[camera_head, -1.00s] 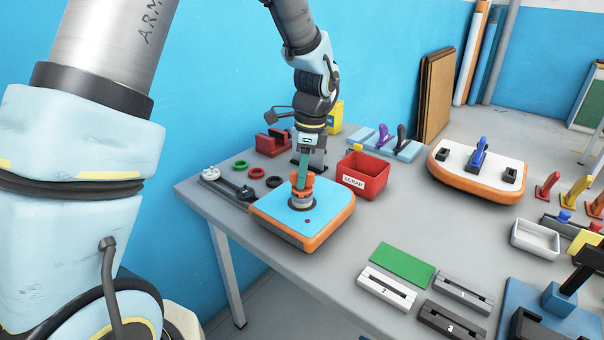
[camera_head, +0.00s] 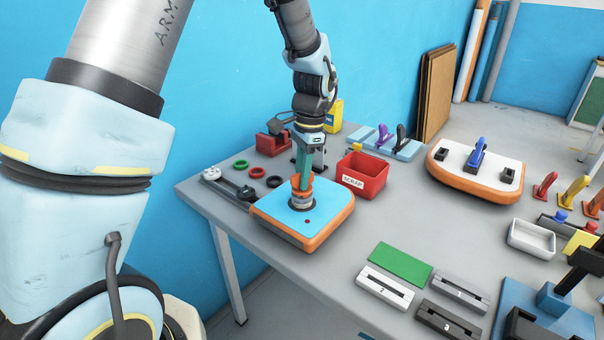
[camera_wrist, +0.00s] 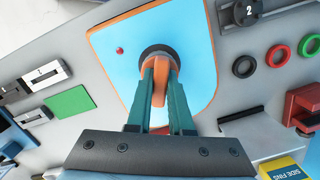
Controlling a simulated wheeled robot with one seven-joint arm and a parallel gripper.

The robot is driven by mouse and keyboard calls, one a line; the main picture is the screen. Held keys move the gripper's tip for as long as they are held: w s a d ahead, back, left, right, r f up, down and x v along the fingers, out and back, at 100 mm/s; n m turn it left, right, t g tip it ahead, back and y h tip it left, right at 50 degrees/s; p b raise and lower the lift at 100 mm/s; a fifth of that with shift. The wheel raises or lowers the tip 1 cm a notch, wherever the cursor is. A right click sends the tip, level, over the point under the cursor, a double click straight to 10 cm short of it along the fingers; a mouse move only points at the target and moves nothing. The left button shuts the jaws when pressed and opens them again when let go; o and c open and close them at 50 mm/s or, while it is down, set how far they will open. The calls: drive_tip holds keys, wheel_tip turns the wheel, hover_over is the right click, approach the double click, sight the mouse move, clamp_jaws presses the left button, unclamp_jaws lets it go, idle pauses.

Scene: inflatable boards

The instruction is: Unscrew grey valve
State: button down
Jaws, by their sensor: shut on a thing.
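The inflatable board (camera_head: 325,222) has a blue top and an orange rim and lies near the table's left corner. The grey valve (camera_head: 303,205) stands on its top with an orange part around or above it. In the wrist view the valve (camera_wrist: 159,50) is a dark grey ring, and an orange piece (camera_wrist: 159,92) shows between the fingers. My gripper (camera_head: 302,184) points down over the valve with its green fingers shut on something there. It also shows in the wrist view (camera_wrist: 160,70). The fingers hide much of the valve.
A red scrap bin (camera_head: 362,176) stands just right of the board. Black, red and green rings (camera_head: 257,173) and a dark tool (camera_head: 230,186) lie to the left. A second board (camera_head: 476,170) lies at the right. A green pad (camera_head: 401,263) and marked blocks lie in front.

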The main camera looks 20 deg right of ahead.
drive_tip(key=shift+f+n, duration=0.1)
drive_tip(key=shift+n, duration=0.3)
drive_tip(key=n+p, duration=0.1)
drive_tip(key=n, duration=0.2)
drive_tip(key=shift+s, duration=0.1)
drive_tip(key=shift+n, duration=0.3)
drive_tip(key=shift+n+g+p, duration=0.3)
drive_tip(key=shift+n+p, duration=0.05)
drive_tip(key=shift+n, duration=1.25)
drive_tip(key=shift+f+n+h+p, duration=0.1)
drive_tip(key=shift+n+h+p, duration=0.35)
drive_tip(key=shift+n, duration=1.35)
